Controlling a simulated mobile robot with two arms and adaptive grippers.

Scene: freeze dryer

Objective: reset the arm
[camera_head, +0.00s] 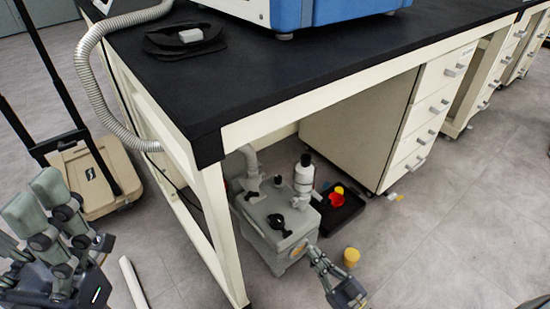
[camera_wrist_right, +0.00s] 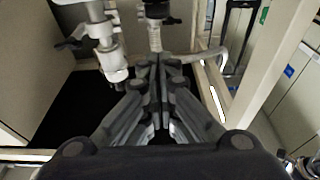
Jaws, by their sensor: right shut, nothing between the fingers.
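My right gripper (camera_head: 314,252) is shut and empty at the front right corner of the grey vacuum pump (camera_head: 284,262), on the floor below the bench. In the head view its tips overlap the pump's edge; I cannot tell whether they touch. In the right wrist view the closed fingers (camera_wrist_right: 158,68) meet just below a pale pump fitting (camera_wrist_right: 155,38). My left gripper (camera_head: 48,215) is at the left edge, its grey fingers pointing up, away from the pump. Its opening is unclear.
A black-topped bench (camera_head: 270,85) stands over the pump, its near leg (camera_head: 220,225) close by. A ribbed hose (camera_head: 88,75) hangs at its left end. A black tray (camera_head: 345,218), a yellow cap (camera_head: 351,257) and a beige case (camera_head: 100,170) are on the floor.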

